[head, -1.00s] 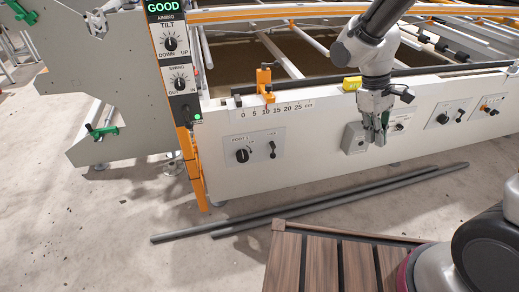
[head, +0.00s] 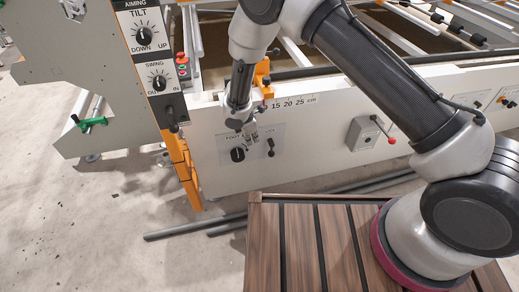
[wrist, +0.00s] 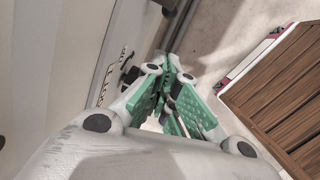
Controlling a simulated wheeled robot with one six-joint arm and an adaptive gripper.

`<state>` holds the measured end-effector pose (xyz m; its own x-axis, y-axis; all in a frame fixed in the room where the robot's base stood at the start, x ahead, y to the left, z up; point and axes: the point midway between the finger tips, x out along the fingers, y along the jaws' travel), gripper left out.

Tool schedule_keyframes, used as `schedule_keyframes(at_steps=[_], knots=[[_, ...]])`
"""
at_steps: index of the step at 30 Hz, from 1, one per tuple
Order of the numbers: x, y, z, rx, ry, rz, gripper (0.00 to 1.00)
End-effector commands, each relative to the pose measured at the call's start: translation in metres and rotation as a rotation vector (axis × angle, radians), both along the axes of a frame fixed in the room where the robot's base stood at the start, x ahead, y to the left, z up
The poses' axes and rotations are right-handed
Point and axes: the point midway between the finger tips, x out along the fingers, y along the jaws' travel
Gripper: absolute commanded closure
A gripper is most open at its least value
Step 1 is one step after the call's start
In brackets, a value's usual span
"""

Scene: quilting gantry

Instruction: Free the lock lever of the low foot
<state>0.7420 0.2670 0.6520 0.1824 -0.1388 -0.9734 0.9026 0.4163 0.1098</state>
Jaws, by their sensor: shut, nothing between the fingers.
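In the head view, a grey panel marked FOOT (head: 279,133) sits on the long white beam. It carries a round black knob (head: 238,155) on the left and a small black lock lever (head: 270,148) on the right, roughly upright. My gripper (head: 252,138) is shut and empty in front of this panel, above and between the knob and the lever. It covers part of the label; contact cannot be told. In the wrist view my gripper (wrist: 171,75) shows green finger pads close together, with dark fittings on the beam to their left.
A grey box (head: 362,133) with a red-tipped lever (head: 390,139) is right of the panel. Similar panels (head: 506,100) lie farther right. An orange bracket (head: 262,75) and a scale are above. Grey rods (head: 185,230) lie on the floor before the beam.

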Motion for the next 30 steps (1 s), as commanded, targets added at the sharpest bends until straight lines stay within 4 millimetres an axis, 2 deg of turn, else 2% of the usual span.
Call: schedule_keyframes(at_steps=[10, 14, 17, 29, 30], knots=[[0.000, -0.001, 0.000, -0.002, 0.003, 0.012, 1.00], [0.001, -0.002, -0.007, -0.002, 0.003, 0.008, 1.00], [0.003, -0.005, -0.021, -0.006, 0.005, 0.009, 1.00], [0.018, -0.016, -0.101, -0.004, 0.005, 0.009, 1.00], [0.022, -0.023, -0.103, -0.005, 0.004, 0.007, 1.00]])
